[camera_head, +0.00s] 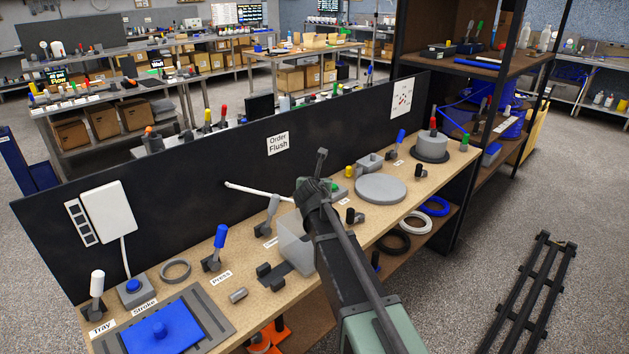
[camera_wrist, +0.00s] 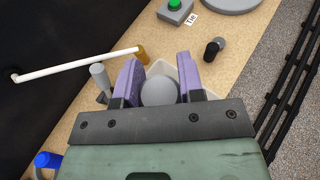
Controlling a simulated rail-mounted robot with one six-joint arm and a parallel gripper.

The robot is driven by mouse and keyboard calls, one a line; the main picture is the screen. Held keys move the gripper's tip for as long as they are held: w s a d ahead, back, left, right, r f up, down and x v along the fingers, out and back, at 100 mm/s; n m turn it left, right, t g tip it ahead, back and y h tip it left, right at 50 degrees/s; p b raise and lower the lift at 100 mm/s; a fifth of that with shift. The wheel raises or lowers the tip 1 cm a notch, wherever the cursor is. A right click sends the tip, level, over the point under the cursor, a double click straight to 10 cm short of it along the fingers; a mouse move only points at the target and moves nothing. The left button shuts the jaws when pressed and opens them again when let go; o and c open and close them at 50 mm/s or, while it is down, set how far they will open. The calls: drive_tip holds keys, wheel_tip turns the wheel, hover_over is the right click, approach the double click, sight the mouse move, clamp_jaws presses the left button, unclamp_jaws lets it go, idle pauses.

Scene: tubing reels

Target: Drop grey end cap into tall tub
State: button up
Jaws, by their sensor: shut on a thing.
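The grey end cap (camera_wrist: 158,91) shows in the wrist view as a rounded grey piece between the two purple fingers of my gripper (camera_wrist: 158,80), which is shut on it. The tall tub (camera_head: 291,243) is a pale, translucent box on the bench in the head view, partly hidden behind my arm. In the wrist view its pale rim (camera_wrist: 193,72) shows behind and beside the cap, so the cap appears over or close to the opening. Its height above the rim cannot be told. In the head view my arm hides the cap.
A white rod (camera_head: 257,190) sticks out from the black back panel (camera_head: 160,200) near my gripper. A grey lever (camera_head: 268,217) stands left of the tub. Small dark blocks (camera_head: 264,270) lie before it. A grey disc (camera_head: 381,188) and a black-and-grey knob (camera_head: 354,216) lie to the right.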

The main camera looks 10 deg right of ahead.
wheel_tip(320, 180, down, 6)
drive_tip(key=b, duration=0.5)
drive_tip(key=shift+r, duration=0.15)
drive_tip(key=o, duration=1)
drive_tip(key=p+v, duration=0.4)
drive_tip(key=v, duration=0.6)
drive_tip(key=shift+s+a+r, duration=0.1)
drive_tip(key=shift+s+r, duration=0.05)
drive_tip(key=shift+s, duration=0.2)
